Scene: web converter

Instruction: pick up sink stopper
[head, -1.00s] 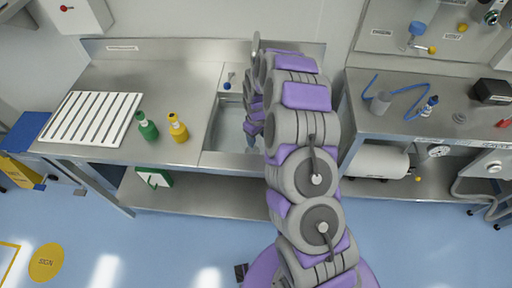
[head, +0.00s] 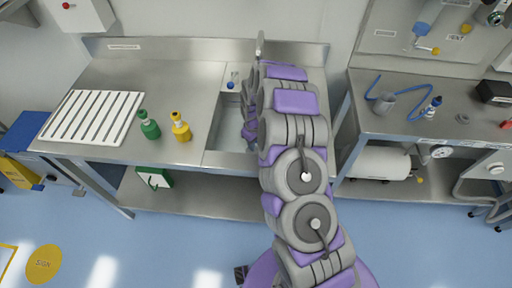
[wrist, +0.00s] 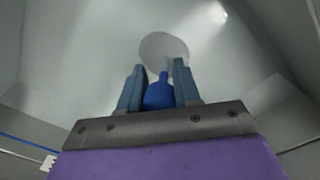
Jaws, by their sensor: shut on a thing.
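In the wrist view, my gripper (wrist: 157,82) is shut on a blue bulb-shaped piece with a short thin stem, apparently the sink stopper (wrist: 159,95). The two blue-grey fingers stand on either side of it. A pale round disc (wrist: 163,48) shows beyond the fingertips against the metal; I cannot tell whether it is the drain or part of the stopper. In the head view, my arm reaches over the right part of the sink basin (head: 226,125). The gripper and the stopper are mostly hidden there behind my arm.
A small blue-ended fitting (head: 231,84) stands at the basin's back edge. A green bottle (head: 149,125) and a yellow bottle (head: 181,127) stand left of the basin, beside a white slatted rack (head: 92,117). A second bench (head: 415,115) is on the right.

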